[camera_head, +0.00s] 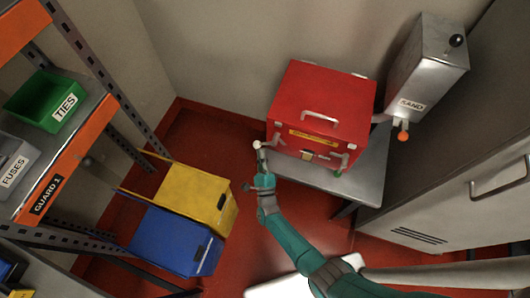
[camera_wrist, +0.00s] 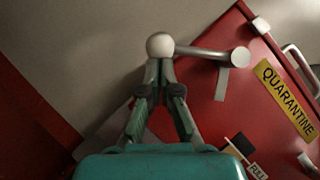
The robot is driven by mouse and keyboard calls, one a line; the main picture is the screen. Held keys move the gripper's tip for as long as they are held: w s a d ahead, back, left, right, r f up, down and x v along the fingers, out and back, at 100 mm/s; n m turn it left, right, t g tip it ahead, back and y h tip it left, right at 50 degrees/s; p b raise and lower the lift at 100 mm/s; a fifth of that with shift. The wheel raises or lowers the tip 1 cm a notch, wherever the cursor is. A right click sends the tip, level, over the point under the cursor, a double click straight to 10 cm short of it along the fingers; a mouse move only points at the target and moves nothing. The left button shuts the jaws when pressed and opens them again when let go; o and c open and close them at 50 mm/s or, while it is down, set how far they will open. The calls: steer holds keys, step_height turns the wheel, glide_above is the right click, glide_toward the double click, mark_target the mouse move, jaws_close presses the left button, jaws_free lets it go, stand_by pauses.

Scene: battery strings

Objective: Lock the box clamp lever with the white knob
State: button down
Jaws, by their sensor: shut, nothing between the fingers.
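The red box (camera_head: 315,105) stands on a grey metal table, a yellow QUARANTINE label on its front. Its clamp lever (camera_wrist: 200,51) sticks out to the left from a pivot at the box's left front side. The white knob (camera_wrist: 160,45) is at the lever's free end; it also shows in the head view (camera_head: 257,146). My gripper (camera_wrist: 161,65) is shut and empty. Its fingertips are right at the knob, just below it in the wrist view. I cannot tell whether they touch it. My gripper also shows in the head view (camera_head: 261,157).
A grey SAND dispenser (camera_head: 425,70) with an orange knob hangs right of the box. The grey table (camera_head: 365,185) edge is below the box. Yellow (camera_head: 190,195) and blue (camera_head: 170,240) bins stand at left, by a shelf. A grey cabinet (camera_head: 450,190) stands at right.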

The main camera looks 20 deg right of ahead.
steer(key=shift+w+a+r+m+t+h, duration=0.1)
steer(key=shift+w+a+r+m+h, duration=0.45)
steer(key=shift+m, duration=0.6)
steer(key=shift+w+a+r+m+t+h, duration=0.1)
steer(key=shift+w+a+r+m+h, duration=0.15)
steer(key=shift+a+r+m+h, duration=0.6)
steer(key=shift+w+a+r+m+t+h, duration=0.1)
steer(key=shift+w+a+r+m+h, duration=0.25)
steer(key=shift+r+m+h, duration=0.85)
steer(key=shift+w+d+f+m, duration=0.1)
steer(key=shift+f+m, duration=0.25)
steer(key=shift+m, duration=0.15)
steer(key=v, duration=0.7)
steer(key=shift+s+f, duration=0.2)
steer(key=shift+s, duration=0.15)
